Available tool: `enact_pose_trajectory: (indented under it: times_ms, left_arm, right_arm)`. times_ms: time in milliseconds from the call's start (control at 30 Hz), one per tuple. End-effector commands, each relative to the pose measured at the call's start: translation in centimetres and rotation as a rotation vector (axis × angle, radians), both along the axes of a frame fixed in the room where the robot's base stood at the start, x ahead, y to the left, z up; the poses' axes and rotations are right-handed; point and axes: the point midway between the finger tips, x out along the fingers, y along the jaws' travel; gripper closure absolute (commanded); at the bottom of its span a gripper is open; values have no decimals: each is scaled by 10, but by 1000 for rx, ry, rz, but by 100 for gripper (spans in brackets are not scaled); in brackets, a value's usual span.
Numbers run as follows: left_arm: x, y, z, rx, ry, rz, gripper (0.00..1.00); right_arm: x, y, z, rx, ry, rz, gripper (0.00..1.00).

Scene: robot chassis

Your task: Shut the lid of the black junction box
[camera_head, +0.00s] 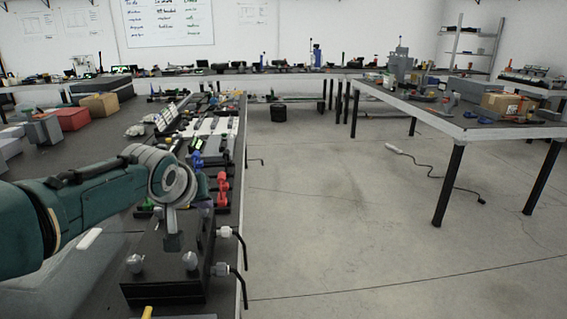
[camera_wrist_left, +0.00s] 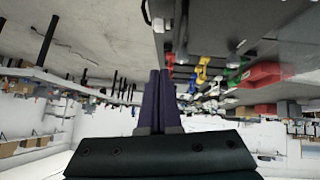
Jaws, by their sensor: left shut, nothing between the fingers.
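The black junction box (camera_head: 165,286) stands at the near end of the long left workbench in the head view. Silver knobs show on its front, and two cable fittings with black cables come out of its right side. The box is not clearly seen there. My right gripper is not in view.
The left workbench carries a red box (camera_head: 72,119), a cardboard box (camera_head: 100,104) and several coloured tools beyond the junction box. Another table (camera_head: 455,127) stands at the right. The floor (camera_head: 330,215) between them is mostly clear, with a cable lying near the right table.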

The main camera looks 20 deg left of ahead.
Motion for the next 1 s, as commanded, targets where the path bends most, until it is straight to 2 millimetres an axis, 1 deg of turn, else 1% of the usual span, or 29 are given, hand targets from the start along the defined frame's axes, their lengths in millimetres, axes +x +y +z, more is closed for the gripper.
enact_pose_trajectory:
  times_ms: [33, 200, 300, 533, 700, 800, 867, 967, 1000]
  left_arm:
    - [-7, -5, 15, 0, 4, -1, 100]
    - [-23, -19, 33, 1, 0, -1, 100]
    - [-31, -26, 42, 1, -1, -1, 100]
    - [-44, -37, 55, 0, -1, 1, 100]
    - [-46, -39, 59, 2, -1, 1, 100]
    - [-51, -41, 57, 7, 9, -6, 100]
    - [-59, -44, 54, 19, 29, -25, 100]
    - [-89, -56, 47, 55, 96, -91, 100]
    - [-106, -64, 44, 72, 134, -131, 100]
  right_arm:
    - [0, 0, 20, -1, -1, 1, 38]
    - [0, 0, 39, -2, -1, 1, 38]
    - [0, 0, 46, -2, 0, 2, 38]
    - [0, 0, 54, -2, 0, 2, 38]
    - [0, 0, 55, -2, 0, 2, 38]
    - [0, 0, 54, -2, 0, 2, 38]
    - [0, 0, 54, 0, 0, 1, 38]
    - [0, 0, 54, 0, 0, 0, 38]
    - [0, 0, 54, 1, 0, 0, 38]
